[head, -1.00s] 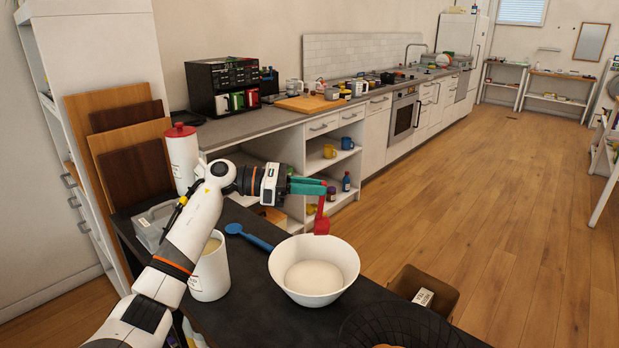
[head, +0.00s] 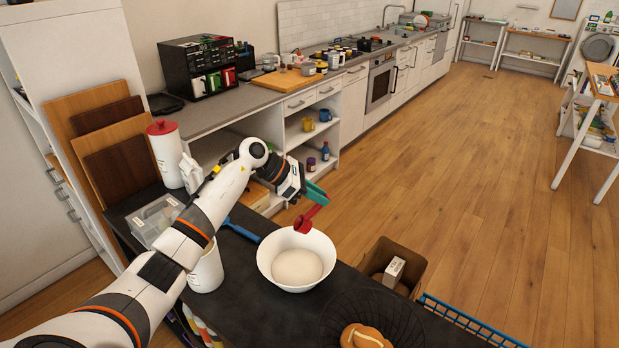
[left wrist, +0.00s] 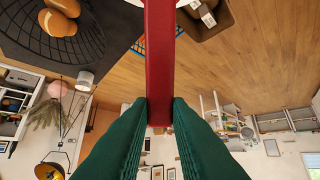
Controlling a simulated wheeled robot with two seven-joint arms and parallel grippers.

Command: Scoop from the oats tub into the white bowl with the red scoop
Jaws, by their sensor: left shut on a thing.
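My left gripper (head: 318,193) is shut on the red scoop (head: 304,222) and holds it above the far rim of the white bowl (head: 268,262). The scoop's red handle (left wrist: 160,60) shows between the green fingers in the left wrist view. The bowl stands upright on the dark counter with pale contents (head: 297,266) inside. A white tub (head: 207,272) stands left of the bowl, partly hidden behind my left arm; its inside is hidden. A white canister with a red lid (head: 166,153) stands farther back. My right gripper is not in view.
A clear container (head: 155,217) is at the left. A black wire basket (head: 335,326) with bread (head: 364,337) is at the front right. A cardboard box (head: 391,258) stands beyond the counter edge.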

